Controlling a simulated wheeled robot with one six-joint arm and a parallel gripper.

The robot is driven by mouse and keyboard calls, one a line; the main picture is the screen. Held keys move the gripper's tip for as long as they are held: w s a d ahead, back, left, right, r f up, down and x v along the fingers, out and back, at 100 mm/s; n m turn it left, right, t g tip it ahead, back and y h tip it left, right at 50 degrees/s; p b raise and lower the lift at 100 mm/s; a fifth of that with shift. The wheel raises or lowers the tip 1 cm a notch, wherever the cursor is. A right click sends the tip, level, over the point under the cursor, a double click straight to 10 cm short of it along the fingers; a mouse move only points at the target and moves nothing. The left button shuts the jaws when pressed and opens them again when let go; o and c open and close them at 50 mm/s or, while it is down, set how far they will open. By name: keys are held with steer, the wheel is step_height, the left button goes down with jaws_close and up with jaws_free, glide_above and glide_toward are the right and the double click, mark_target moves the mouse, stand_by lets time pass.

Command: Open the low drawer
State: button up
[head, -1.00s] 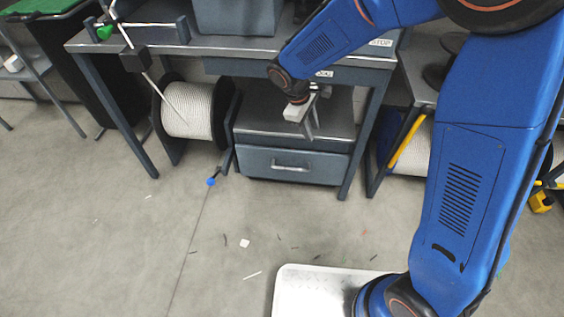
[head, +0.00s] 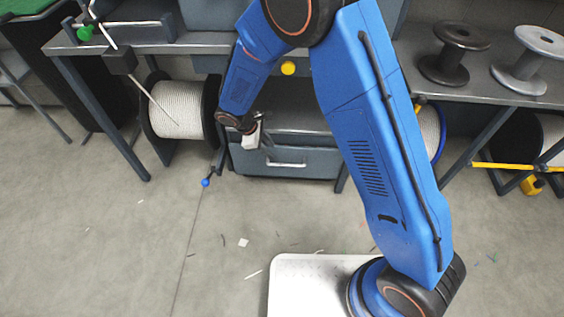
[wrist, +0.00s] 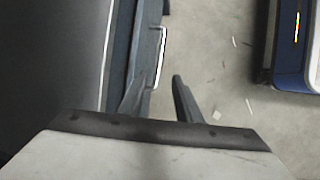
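The low drawer (head: 318,160) is a grey-blue front under the workbench, and it looks shut. Its pale bar handle (head: 286,164) runs across the front. My gripper (head: 263,160) hangs at the drawer's left part, left of the handle; the arm's end hides a little of the cabinet. In the wrist view, the two fingers of my gripper (wrist: 160,98) stand apart with nothing between them. The handle (wrist: 161,57) lies beyond the fingertips, roughly in line with the gap. Whether a finger touches the drawer front cannot be told.
A cable reel (head: 178,112) stands left of the drawer cabinet. A rod with a blue tip (head: 206,182) sticks out low in front. A yellow knob (head: 288,68) sits above. The floor before the drawer is clear except for small scraps.

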mark_target(282, 165)
steer(key=x, duration=1.3)
jaws_close()
